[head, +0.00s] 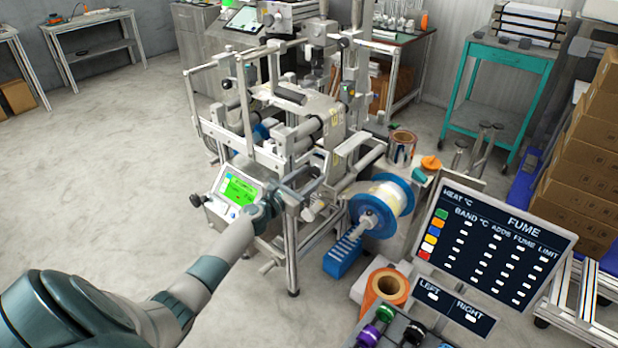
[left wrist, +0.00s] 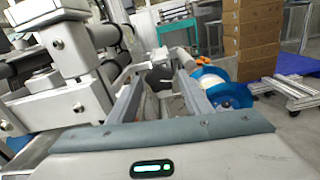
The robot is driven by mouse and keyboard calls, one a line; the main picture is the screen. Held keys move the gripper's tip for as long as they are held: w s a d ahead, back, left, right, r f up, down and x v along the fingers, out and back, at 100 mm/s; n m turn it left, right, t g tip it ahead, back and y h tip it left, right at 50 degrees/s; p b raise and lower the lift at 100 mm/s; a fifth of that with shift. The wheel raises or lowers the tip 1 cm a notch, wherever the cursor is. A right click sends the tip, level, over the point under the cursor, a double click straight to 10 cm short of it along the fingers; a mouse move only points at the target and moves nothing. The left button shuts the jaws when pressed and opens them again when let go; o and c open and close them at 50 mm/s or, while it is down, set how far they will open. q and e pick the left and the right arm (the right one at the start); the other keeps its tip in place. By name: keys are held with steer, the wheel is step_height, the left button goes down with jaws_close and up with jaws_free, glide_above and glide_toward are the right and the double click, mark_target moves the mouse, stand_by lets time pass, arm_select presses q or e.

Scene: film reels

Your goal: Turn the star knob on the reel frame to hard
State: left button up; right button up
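The reel frame (head: 292,240) is a grey metal machine in the middle of the head view. My left gripper (head: 316,178) is at its front, by the rollers, beside a green-lit control panel (head: 238,190). In the left wrist view the two fingers (left wrist: 160,84) point forward and stand apart. A dark grey rounded part (left wrist: 160,76) shows between their tips; it may be the star knob, but its star shape and any mark for hard are not clear. I cannot tell whether the fingers touch it. My right gripper is out of view.
A blue reel (head: 388,202) sits just right of my left gripper, also in the left wrist view (left wrist: 222,88). A dark FUME board (head: 490,250) stands at the right, with an orange roll (head: 388,286) near it. Stacked cartons (head: 585,165) are beyond.

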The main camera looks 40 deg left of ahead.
arm_select(q)
steer(key=c, duration=0.7)
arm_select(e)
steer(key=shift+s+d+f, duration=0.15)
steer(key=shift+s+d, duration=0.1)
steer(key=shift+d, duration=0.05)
